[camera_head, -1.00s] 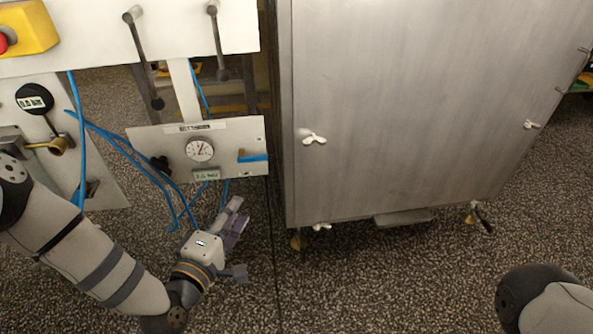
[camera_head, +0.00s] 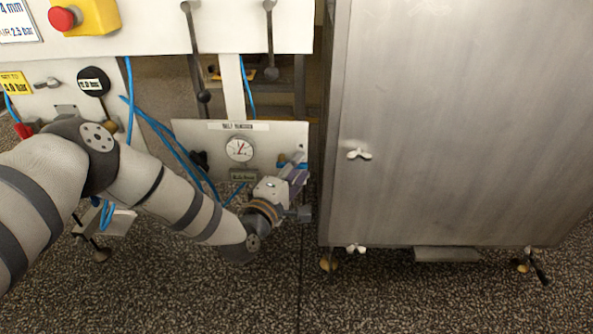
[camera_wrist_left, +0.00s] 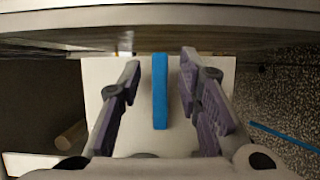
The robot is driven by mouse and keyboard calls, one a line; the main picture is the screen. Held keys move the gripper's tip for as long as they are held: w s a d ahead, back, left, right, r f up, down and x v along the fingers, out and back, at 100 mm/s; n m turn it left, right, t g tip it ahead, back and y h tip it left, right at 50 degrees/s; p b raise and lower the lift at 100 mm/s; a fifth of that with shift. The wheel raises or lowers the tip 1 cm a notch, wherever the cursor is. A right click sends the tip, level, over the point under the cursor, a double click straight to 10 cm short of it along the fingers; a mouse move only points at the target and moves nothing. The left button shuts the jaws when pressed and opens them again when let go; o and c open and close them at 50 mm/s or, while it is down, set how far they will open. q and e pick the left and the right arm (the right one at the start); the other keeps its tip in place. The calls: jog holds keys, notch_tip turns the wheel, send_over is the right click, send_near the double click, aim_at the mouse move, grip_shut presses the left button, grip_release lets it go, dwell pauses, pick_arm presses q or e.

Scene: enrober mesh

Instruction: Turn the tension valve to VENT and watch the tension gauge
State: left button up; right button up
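The tension panel (camera_head: 188,137) is a pale plate with a label that seems to read BELT TENSION. The tension gauge (camera_head: 239,149) is a round white dial with a red needle; its numbers are too small to read. The valve's blue handle (camera_wrist_left: 160,92) stands upright in the left wrist view, between the two fingers. In the head view my gripper mostly hides it. My left gripper (camera_head: 297,172) is at the panel's right side; in the wrist view its purple-padded fingers (camera_wrist_left: 160,64) are open, with gaps on both sides of the handle. My right gripper is out of view.
A large steel cabinet (camera_head: 450,120) stands close to the right of the panel. Blue hoses (camera_head: 172,150) hang left of the gauge. Black-knobbed levers (camera_head: 203,96) hang above the panel. A red button on a yellow box (camera_head: 62,19) is at upper left. Speckled floor (camera_head: 200,300) is clear below.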

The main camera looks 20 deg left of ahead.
pick_arm(q)
grip_shut()
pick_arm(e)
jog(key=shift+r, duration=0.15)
pick_arm(q)
jog(key=shift+s+a+f+m+g+y+p, duration=0.15)
jog(key=shift+a+f+m+g+y+p, duration=0.7)
jog(key=shift+m, duration=1.4)
jog(key=shift+s+a+f+m+g+y+p, duration=0.3)
jog(key=shift+m+g+y+p, duration=0.65)
jog(key=shift+m+p, duration=1.05)
jog(key=shift+s+a+f+m+g+y+p, duration=0.1)
jog(key=shift+a+f+m+g+y+p, duration=0.75)
jog(key=shift+m, duration=1.7)
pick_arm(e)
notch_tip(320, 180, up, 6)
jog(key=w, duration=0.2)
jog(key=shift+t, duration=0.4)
pick_arm(q)
jog(key=shift+d+r+y, duration=0.15)
jog(key=shift+d+y, duration=0.05)
jog(key=shift+y, duration=0.05)
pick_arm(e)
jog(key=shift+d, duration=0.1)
pick_arm(q)
grip_release()
